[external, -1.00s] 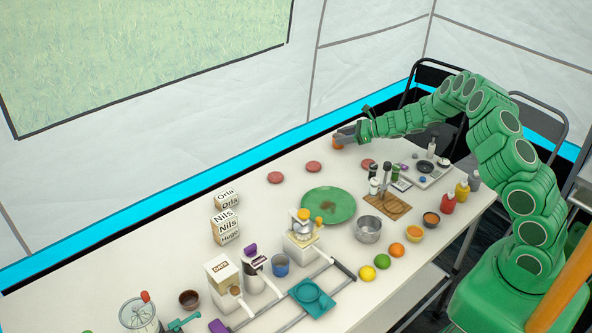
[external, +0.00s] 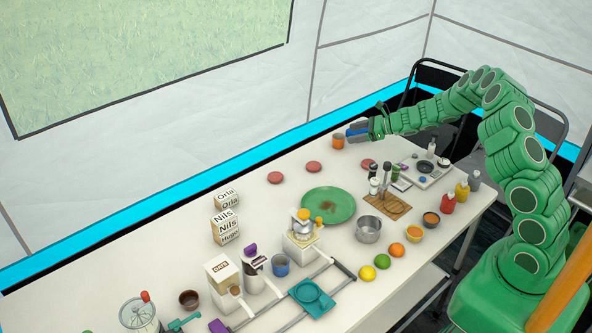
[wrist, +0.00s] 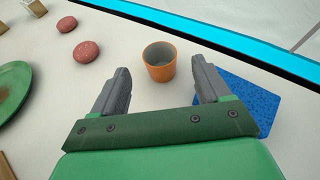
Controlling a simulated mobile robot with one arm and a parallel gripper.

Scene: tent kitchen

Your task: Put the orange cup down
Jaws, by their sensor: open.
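The orange cup (external: 338,141) stands upright on the white table near its back edge. In the wrist view the orange cup (wrist: 159,62) is just beyond the fingertips, a little apart from them, and its empty-looking inside shows. My gripper (external: 350,135) is to the right of the cup at the back of the table. In the wrist view my gripper (wrist: 158,80) is open, with its two grey fingers spread and nothing between them.
A blue mat (wrist: 238,100) lies under and beside the right finger. Pink discs (external: 314,167) lie left of the cup, and a green plate (external: 328,205) is in front.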

